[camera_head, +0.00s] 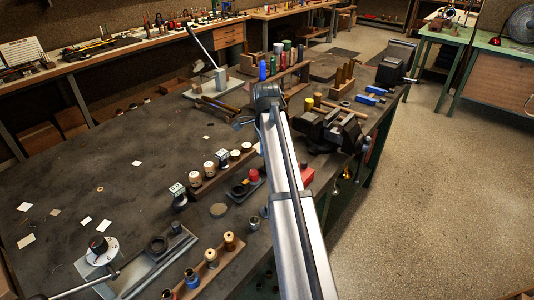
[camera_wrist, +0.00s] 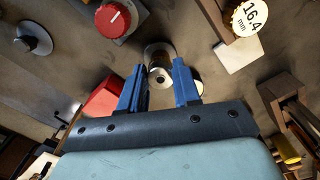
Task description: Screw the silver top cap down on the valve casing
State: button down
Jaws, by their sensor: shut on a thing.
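In the wrist view my gripper (camera_wrist: 159,74) has its two blue fingers at either side of a small silver round part, the silver top cap (camera_wrist: 160,76), and is shut on it. A silver cylinder, likely the valve casing (camera_wrist: 159,52), shows just beyond the fingertips in line with the cap. I cannot tell whether the cap and casing touch or how far any thread is engaged. In the head view my arm hides the cap, the casing and the fingertips.
A red block (camera_wrist: 103,98) lies left of the fingers, and a red-topped knob (camera_wrist: 113,18) stands beyond it. A round gauge marked 16.4 mm (camera_wrist: 250,17) is at upper right. In the head view a dark vise (camera_head: 332,130) stands right of my arm; the bench's left part is mostly clear.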

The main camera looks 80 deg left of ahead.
jog(key=c, duration=0.7)
grip_release()
jog(key=shift+o, duration=0.4)
jog(key=shift+o, duration=1.1)
jog(key=shift+r, duration=0.15)
jog(key=shift+r, duration=3.35)
jog(key=shift+w, duration=0.1)
